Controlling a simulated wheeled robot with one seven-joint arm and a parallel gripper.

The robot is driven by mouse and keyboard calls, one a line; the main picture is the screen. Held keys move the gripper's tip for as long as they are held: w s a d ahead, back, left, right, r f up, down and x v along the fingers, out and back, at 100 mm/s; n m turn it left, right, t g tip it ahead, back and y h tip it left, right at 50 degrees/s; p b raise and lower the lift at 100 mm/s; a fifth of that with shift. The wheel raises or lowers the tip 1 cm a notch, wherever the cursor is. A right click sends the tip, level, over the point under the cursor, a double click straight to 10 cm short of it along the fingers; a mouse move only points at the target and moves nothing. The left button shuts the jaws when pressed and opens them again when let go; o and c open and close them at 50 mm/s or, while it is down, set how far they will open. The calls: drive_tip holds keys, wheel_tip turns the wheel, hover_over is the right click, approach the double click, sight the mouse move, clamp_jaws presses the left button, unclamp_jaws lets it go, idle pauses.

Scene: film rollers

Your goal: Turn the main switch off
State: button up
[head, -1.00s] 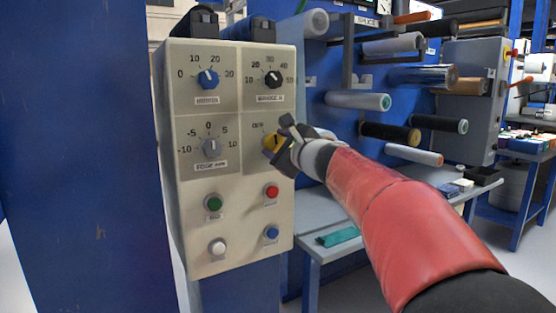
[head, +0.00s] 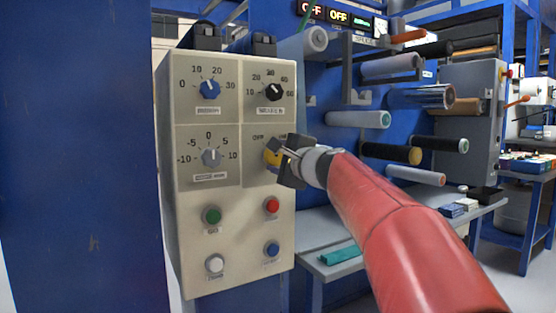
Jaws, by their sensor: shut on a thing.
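The main switch is a yellow rotary knob (head: 270,157) in the right-hand middle section of a cream control panel (head: 240,215). An "OFF" label shows at its upper left; a second label at its upper right is mostly hidden by my gripper. My gripper (head: 281,158) reaches in from the right and is shut on the yellow knob. The gripper covers the knob's right side, so its pointer direction cannot be told.
Other knobs are close by: blue (head: 209,88), black (head: 272,91) and grey (head: 211,157). Green (head: 211,215), red (head: 271,205), white (head: 214,263) and blue (head: 271,249) buttons sit below. Film rollers (head: 390,65) stick out at the right. A blue post (head: 80,160) stands left.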

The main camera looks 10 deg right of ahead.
drive_tip(key=o, duration=1)
drive_tip(key=shift+s, duration=0.1)
drive_tip(key=v, duration=0.7)
drive_tip(key=shift+s+b, duration=0.25)
drive_tip(key=shift+b, duration=0.2)
